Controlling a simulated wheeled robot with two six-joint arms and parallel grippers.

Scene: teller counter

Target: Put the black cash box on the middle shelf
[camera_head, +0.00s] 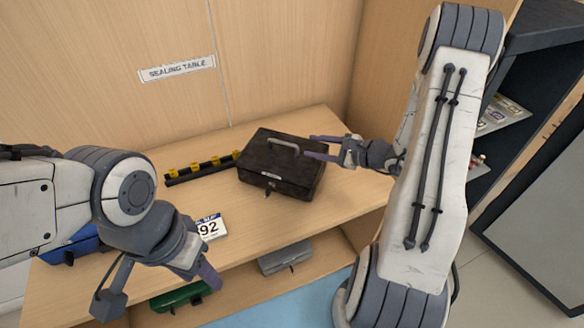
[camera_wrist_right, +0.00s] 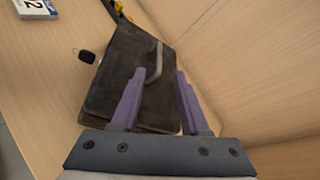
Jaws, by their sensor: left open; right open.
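The black cash box (camera_head: 290,175) sits on the wooden table under the "SEALING TABLE" sign, with a grey handle (camera_head: 283,145) on its lid. My right gripper (camera_head: 318,147) is open at the right side of the box, close to the handle. In the right wrist view the box (camera_wrist_right: 115,80) lies beyond the open fingers (camera_wrist_right: 160,95), and the handle (camera_wrist_right: 155,62) shows just ahead between them. I cannot tell whether a finger touches the box. My left gripper (camera_head: 205,275) is open and empty over the table's front edge. A dark shelf unit (camera_head: 545,60) stands at the right, partly hidden by my right arm.
A black rail with yellow pieces (camera_head: 200,168) lies left of the box. A card marked 92 (camera_head: 210,228) lies on the tabletop. A grey box (camera_head: 285,258) and a green box (camera_head: 180,297) sit below the tabletop. A blue box (camera_head: 75,245) is at the left.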

